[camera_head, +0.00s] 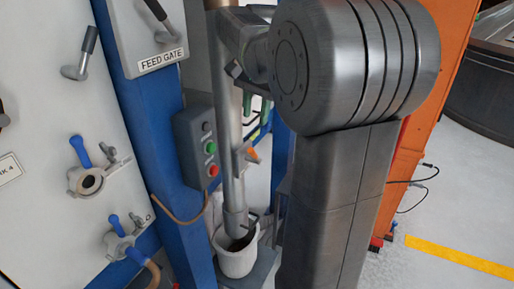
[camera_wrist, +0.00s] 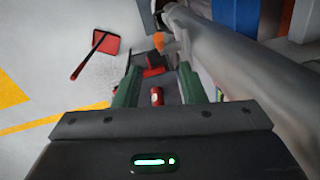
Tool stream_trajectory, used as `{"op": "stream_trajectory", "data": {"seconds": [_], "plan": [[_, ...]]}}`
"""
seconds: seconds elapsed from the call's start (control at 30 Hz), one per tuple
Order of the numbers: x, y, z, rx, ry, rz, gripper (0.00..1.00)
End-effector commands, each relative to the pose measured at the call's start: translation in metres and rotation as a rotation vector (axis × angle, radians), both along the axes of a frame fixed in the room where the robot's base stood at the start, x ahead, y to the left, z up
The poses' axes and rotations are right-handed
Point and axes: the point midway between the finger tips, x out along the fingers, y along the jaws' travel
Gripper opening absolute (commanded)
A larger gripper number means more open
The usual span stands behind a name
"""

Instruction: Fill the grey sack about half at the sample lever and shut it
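The grey sack (camera_head: 238,262) is pale, with its mouth open and dark inside, under the slanted grey spout pipe (camera_head: 228,130). The pipe's lower end reaches into the sack's mouth. An orange-tipped lever (camera_head: 251,155), perhaps the sample lever, is beside the pipe. It also shows in the wrist view (camera_wrist: 158,42), in line with the gap between my fingers. My gripper (camera_wrist: 159,70) has green fingers set apart, with nothing held between them. In the head view my gripper (camera_head: 257,112) is partly hidden behind my arm, just above the lever. Contact cannot be told.
A control box (camera_head: 196,148) with green and red buttons is left of the pipe. A FEED GATE lever (camera_head: 160,18) and blue-handled valves (camera_head: 84,165) are on the left panels. A red dustpan (camera_wrist: 105,42) and red objects lie on the floor. An orange column (camera_head: 432,100) stands right.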

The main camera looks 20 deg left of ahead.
Motion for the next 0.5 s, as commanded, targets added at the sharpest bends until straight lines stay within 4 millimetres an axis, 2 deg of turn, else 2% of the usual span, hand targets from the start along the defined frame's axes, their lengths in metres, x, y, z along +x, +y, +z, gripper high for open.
{"op": "stream_trajectory", "data": {"seconds": [0.17,0.5], "plan": [[0.000,0.001,-0.027,-0.003,0.003,0.000,0.37],[0.002,0.009,-0.098,-0.004,0.002,0.001,0.37]]}}
